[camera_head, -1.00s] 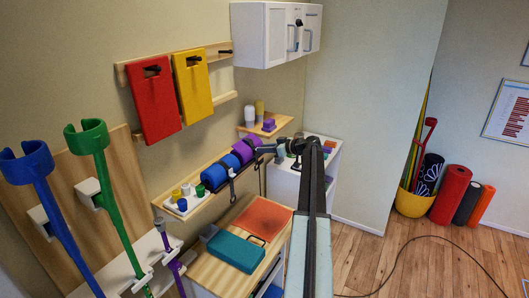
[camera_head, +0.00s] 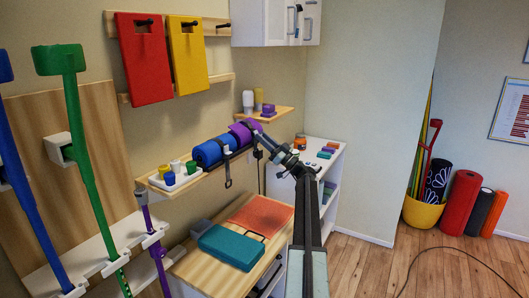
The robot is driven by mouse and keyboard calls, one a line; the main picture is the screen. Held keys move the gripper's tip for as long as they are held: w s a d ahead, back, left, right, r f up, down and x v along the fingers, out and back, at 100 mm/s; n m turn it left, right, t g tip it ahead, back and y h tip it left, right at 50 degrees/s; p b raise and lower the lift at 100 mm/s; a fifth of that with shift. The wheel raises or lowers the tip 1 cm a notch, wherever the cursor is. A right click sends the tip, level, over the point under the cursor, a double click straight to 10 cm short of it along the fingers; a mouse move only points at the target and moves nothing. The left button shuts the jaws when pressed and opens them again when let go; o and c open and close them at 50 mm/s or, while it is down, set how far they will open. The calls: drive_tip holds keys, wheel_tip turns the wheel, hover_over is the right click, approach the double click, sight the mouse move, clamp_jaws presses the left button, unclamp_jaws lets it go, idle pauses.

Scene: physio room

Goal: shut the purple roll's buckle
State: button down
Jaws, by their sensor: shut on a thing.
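The purple roll (camera_head: 239,131) lies on the wooden wall shelf, at the right end of a blue roll (camera_head: 208,152). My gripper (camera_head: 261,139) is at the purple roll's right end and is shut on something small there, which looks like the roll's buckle. The fingers and the small size hide the buckle's details, so I cannot tell whether its halves are joined. A dark strap hangs below the gripper. Another dark strap with a buckle (camera_head: 228,183) hangs from the blue roll.
A white tray (camera_head: 176,182) with small cups stands left of the rolls. A corner shelf (camera_head: 270,114) with bottles and purple blocks is behind. Below is a wooden cabinet top (camera_head: 206,222) with a teal case (camera_head: 230,246). Green and blue crutches stand at the left.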

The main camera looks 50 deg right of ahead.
drive_tip(key=t+b, duration=0.1)
drive_tip(key=b, duration=0.1)
drive_tip(key=f+t+b, duration=0.1)
drive_tip(key=t+b, duration=0.1)
drive_tip(key=shift+w+f+y+b, duration=0.15)
drive_tip(key=shift+w+y+b, duration=0.15)
drive_tip(key=shift+w+b, duration=0.1)
drive_tip(key=shift+a+t, duration=0.1)
drive_tip(key=shift+t, duration=0.2)
drive_tip(key=shift+w, duration=0.1)
drive_tip(key=c, duration=1.2)
unclamp_jaws()
drive_tip(key=b+v, duration=0.6)
drive_tip(key=v, duration=0.1)
drive_tip(key=shift+s+f, duration=0.25)
drive_tip(key=shift+s, duration=0.05)
